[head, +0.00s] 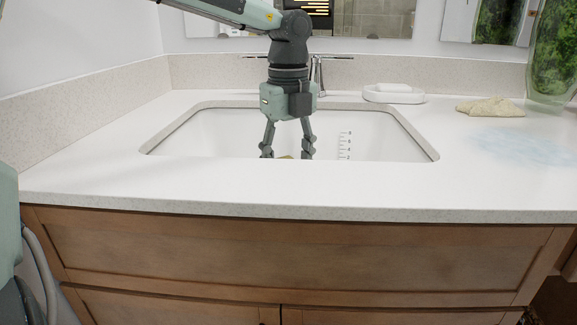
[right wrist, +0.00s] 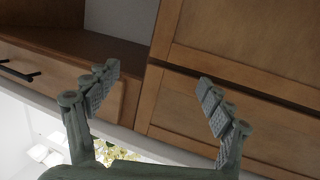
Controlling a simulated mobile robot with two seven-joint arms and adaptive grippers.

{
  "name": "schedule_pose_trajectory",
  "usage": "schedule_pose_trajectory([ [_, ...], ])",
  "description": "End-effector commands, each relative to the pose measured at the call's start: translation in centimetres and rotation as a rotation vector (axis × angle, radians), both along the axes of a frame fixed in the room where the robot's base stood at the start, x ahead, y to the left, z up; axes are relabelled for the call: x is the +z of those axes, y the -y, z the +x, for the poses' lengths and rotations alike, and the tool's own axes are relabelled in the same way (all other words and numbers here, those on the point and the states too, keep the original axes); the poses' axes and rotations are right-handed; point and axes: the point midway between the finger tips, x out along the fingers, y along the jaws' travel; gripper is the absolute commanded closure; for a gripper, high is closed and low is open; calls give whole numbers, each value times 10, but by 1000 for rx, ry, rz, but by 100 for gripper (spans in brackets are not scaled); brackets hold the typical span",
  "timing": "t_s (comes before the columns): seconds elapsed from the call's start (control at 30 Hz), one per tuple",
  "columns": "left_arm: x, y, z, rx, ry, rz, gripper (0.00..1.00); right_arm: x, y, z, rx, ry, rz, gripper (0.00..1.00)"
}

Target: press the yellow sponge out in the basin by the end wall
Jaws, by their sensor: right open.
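The white basin (head: 215,130) is set in the countertop, with the faucet (head: 318,75) behind it. My left gripper (head: 287,152) points straight down into the basin, its two fingers spread apart. A small yellow-tan piece, likely the sponge (head: 285,157), shows low between the fingertips. The basin's front rim hides most of it, and I see no finger touching it. My right gripper (right wrist: 155,85) is open and empty in the right wrist view, in front of wooden cabinet fronts.
Black graduation marks (head: 344,145) show in the basin, right of the left gripper. A soap dish (head: 393,96), a folded beige cloth (head: 490,107) and a green plant container (head: 555,50) stand to the right. A pale bluish patch (head: 525,147) marks the counter. The front counter is clear.

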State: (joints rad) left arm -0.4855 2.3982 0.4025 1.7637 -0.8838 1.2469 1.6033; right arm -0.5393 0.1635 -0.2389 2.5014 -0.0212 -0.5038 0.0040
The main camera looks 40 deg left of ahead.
Motion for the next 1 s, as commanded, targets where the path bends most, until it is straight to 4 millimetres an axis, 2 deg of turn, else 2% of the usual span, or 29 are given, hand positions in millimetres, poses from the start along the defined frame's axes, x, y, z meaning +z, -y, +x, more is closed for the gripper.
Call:
schedule_pose_trajectory([
  [0.4,-14,0,0,0,-1,0,68,45,-19,-2,38,216,98,19],
  [1.0,-34,0,0,-1,0,0,68,110,-27,-21,67,547,240,19],
])
